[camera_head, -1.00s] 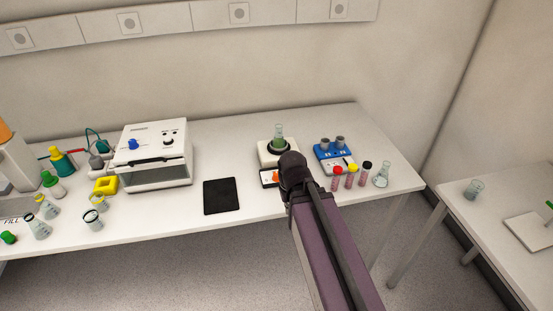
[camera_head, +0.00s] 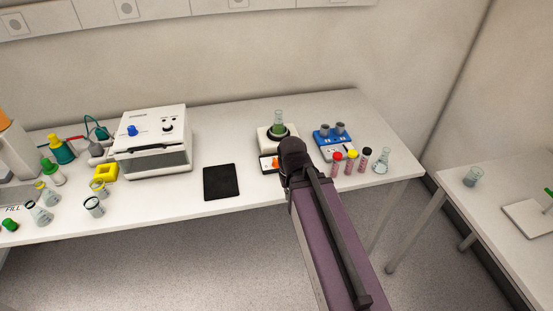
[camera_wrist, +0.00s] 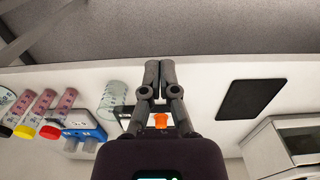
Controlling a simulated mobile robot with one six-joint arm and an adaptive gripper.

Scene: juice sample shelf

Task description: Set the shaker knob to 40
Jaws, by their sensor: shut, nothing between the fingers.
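The shaker (camera_head: 264,142) is a white box near the back of the long table, with a flask of green liquid (camera_head: 278,124) in a dark holder on top. Its orange knob (camera_head: 275,163) sits on the front panel, partly hidden by my gripper (camera_head: 291,148) in the head view. In the wrist view, the orange knob (camera_wrist: 161,121) shows between the finger bases of my gripper (camera_wrist: 159,66). The fingers are shut with nothing between them. I cannot tell whether they touch the knob or read its scale.
A blue device (camera_head: 334,143) and several capped tubes stand close right of the shaker. A flask (camera_head: 382,163) is beyond them. A black mat (camera_head: 221,182) lies left, then a white machine (camera_head: 151,143). Clear tabletop lies between mat and shaker.

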